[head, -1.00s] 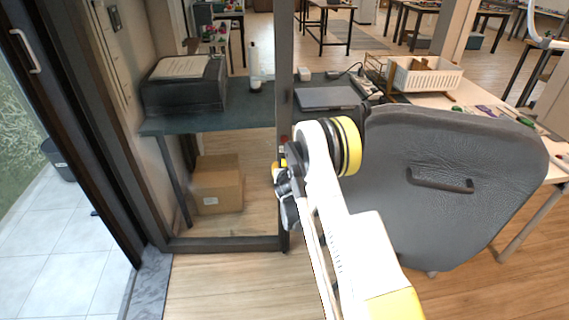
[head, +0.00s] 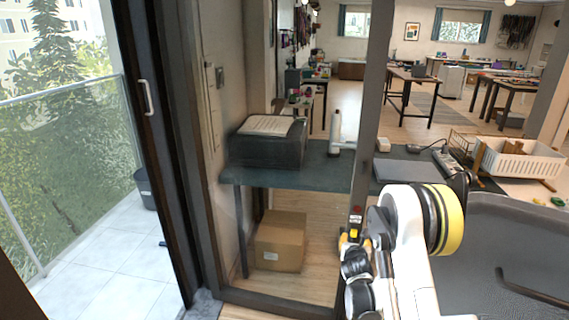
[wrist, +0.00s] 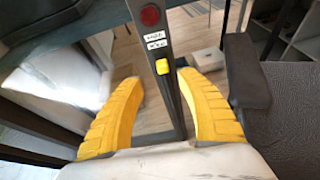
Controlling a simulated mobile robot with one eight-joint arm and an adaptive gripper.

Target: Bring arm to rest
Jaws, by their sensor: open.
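My gripper (head: 350,238) shows at the lower middle of the head view, in front of a dark upright post (head: 372,110). In the wrist view my gripper (wrist: 160,77) has its two yellow fingers spread apart with nothing between them. The post (wrist: 178,100) stands beyond the fingers and carries a red round button (wrist: 150,15) and a yellow switch (wrist: 162,67). I cannot tell whether the fingers touch the post. My white arm with a yellow band is bent in the lower right of the head view.
A dark table (head: 325,172) holds a printer (head: 270,143), with a cardboard box (head: 281,240) below. A grey chair (head: 510,245) is close at right. A white basket (head: 520,160) stands behind it. A sliding door frame (head: 160,150) and tiled balcony (head: 120,260) are at left.

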